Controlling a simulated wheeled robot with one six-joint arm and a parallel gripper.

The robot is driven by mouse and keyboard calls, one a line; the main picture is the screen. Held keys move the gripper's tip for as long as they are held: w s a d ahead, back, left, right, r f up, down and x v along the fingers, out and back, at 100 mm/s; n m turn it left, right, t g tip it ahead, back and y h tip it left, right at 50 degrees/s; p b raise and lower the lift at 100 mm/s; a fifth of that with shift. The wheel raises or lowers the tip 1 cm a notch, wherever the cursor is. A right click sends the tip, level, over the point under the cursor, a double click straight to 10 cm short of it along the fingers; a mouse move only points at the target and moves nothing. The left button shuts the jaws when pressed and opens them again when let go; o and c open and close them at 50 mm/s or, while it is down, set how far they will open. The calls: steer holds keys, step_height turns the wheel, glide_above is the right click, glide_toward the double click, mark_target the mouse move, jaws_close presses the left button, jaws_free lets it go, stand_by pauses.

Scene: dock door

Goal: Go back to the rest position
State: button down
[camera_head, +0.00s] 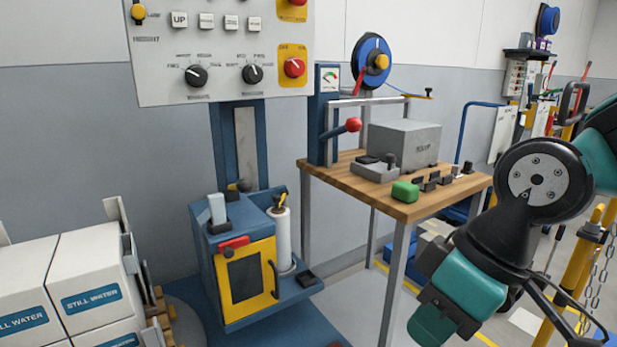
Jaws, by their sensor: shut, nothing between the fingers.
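My arm comes in from the right edge, with a round black joint (530,185) and teal covers (465,285). It bends down and to the left, and its lowest visible part lies near the bottom edge, right of the wooden bench. No gripper fingers can be made out in this view, so I cannot see the jaws or anything at them.
A wooden bench (335,171) holds a grey box (405,145) and a green block (405,191). A control panel (215,50) stands above a blue and yellow machine (246,275). White water cartons (85,268) are stacked at lower left. Yellow posts (580,255) and a chain stand at right.

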steer(key=s+d+m, duration=0.2)
steer(key=s, duration=0.4)
step_height(320, 180, up, 19)
steer(key=p, duration=1.8)
steer(key=shift+w+f, duration=0.2)
steer(key=shift+w, duration=0.1)
steer(key=shift+d, duration=0.1)
